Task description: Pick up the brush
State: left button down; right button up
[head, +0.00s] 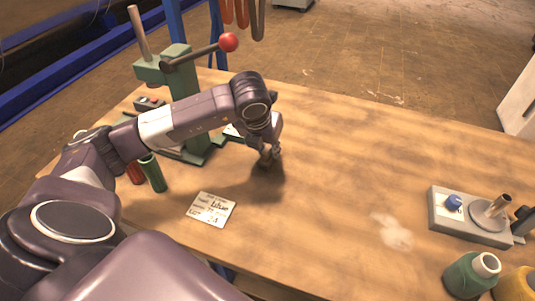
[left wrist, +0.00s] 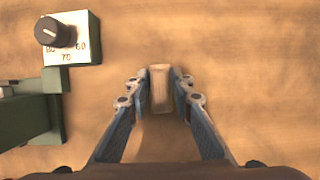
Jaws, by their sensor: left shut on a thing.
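My left gripper (head: 268,153) reaches down to the wooden table (head: 330,215), right of the green press. It is shut on a small tan block-like thing, which I take for the brush. In the left wrist view the brush (left wrist: 160,88) sits upright between the fingertips of my left gripper (left wrist: 161,97). Its lower part is hidden or blends into the table, so I cannot tell whether it touches the wood. My right gripper is not in view.
A green press (head: 183,95) with a red-ball lever (head: 228,42) stands left of the gripper. A dial box (left wrist: 75,38) is close by. A grey device (head: 470,218) is at right. The table's middle is clear.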

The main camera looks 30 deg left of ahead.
aim_at(268, 146)
pick_arm(q)
jog(key=shift+r+p, duration=0.3)
jog(key=shift+r, duration=0.25)
notch_tip(268, 146, up, 2)
jog(key=shift+r+p, duration=0.1)
jog(key=shift+p, duration=0.45)
jog(key=s+d+b, duration=0.1)
jog(key=s, duration=0.3)
jog(key=s+b, duration=0.1)
jog(key=s, duration=0.2)
jog(key=s+d+b, duration=0.1)
jog(key=s, duration=0.3)
jog(key=shift+s+d+b, duration=0.3)
jog(key=shift+s+d, duration=0.05)
jog(key=s+p, duration=0.1)
jog(key=p, duration=0.2)
jog(key=r+p, duration=0.1)
jog(key=p, duration=0.3)
jog(key=shift+s+d, duration=0.2)
jog(key=shift+s, duration=0.2)
jog(key=s+p, duration=0.2)
jog(key=p, duration=0.1)
jog(key=s+p, duration=0.1)
jog(key=shift+d+f, duration=0.25)
jog(key=shift+d, duration=0.15)
jog(key=shift+s+d+f+p, duration=0.15)
jog(key=shift+s+p, duration=0.25)
jog(key=shift+s, duration=0.1)
